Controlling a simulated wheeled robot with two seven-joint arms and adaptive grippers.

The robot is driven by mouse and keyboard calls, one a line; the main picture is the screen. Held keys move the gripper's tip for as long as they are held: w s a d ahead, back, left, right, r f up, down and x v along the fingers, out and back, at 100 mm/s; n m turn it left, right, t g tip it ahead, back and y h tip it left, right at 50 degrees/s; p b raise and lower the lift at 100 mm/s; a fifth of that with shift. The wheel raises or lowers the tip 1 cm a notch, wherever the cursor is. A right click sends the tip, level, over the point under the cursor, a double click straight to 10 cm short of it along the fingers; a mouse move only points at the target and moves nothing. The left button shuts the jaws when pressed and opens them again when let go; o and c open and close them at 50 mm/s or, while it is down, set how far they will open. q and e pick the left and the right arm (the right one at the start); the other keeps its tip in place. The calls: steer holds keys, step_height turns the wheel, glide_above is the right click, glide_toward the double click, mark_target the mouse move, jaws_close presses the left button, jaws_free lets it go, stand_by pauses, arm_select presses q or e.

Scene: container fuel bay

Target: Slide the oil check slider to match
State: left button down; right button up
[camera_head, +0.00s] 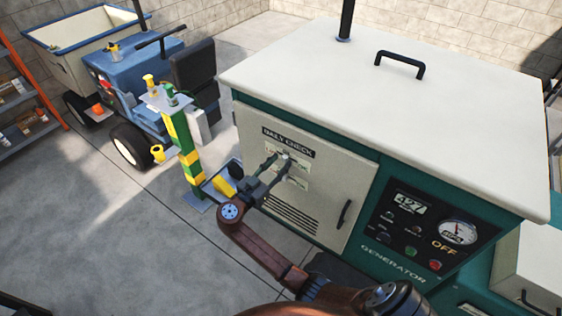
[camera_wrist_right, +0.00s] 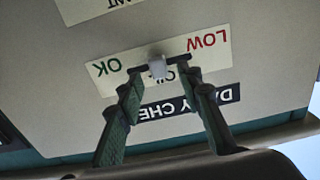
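The oil check slider has a small pale knob (camera_wrist_right: 157,67) on a dark slot in a white label (camera_wrist_right: 98,68). The right wrist view shows the label upside down, with green OK at left and red LOW at right. The knob stands near the slot's middle. My right gripper (camera_wrist_right: 160,72) has its fingers spread, one on each side of the knob, with gaps visible; contact cannot be told. In the head view my right gripper (camera_head: 277,166) is at the DAILY CHECK sign (camera_head: 288,142), hiding part of the labels. My left gripper is out of view.
The generator's pale door (camera_head: 335,180) has a black handle (camera_head: 344,213) and vents. A control panel (camera_head: 425,228) reading OFF is to its right. A green and yellow post (camera_head: 180,145) and a blue cart (camera_head: 130,85) stand left. Open floor lies at lower left.

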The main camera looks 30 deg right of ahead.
steer(key=shift+w+d, duration=0.25)
steer(key=shift+d, duration=0.4)
steer(key=shift+c, duration=0.6)
jaws_close()
